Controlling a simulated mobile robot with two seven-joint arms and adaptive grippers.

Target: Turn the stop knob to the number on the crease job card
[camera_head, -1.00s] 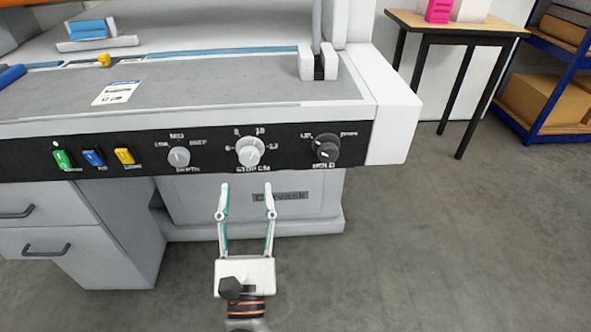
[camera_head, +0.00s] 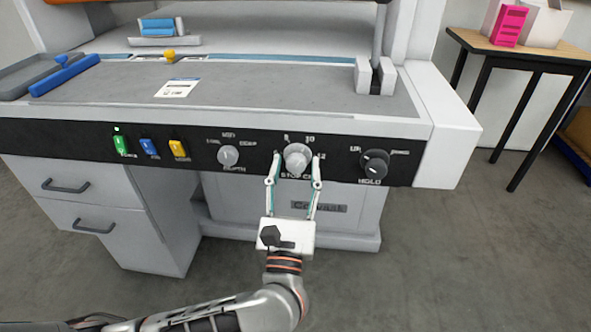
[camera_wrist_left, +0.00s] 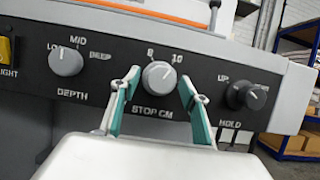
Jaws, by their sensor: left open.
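The stop knob (camera_head: 297,157) is a light grey dial on the black front panel, labelled STOP CM. In the left wrist view the stop knob (camera_wrist_left: 158,75) shows the numbers 8 and 10 above it; its pointer setting is too small to read surely. My left gripper (camera_head: 297,170) is open, its two fingers on either side of the stop knob's lower part. I cannot tell whether they touch it. The job card (camera_head: 177,88) is a white card with a blue band lying on the grey machine bed; its text is unreadable. My right gripper is out of view.
The depth knob (camera_head: 228,156) is left of the stop knob, and the dark hold knob (camera_head: 374,163) is right. Green (camera_head: 121,146), blue (camera_head: 149,148) and yellow (camera_head: 178,148) switches sit further left. A wooden table (camera_head: 520,48) stands at the right. The floor in front is open.

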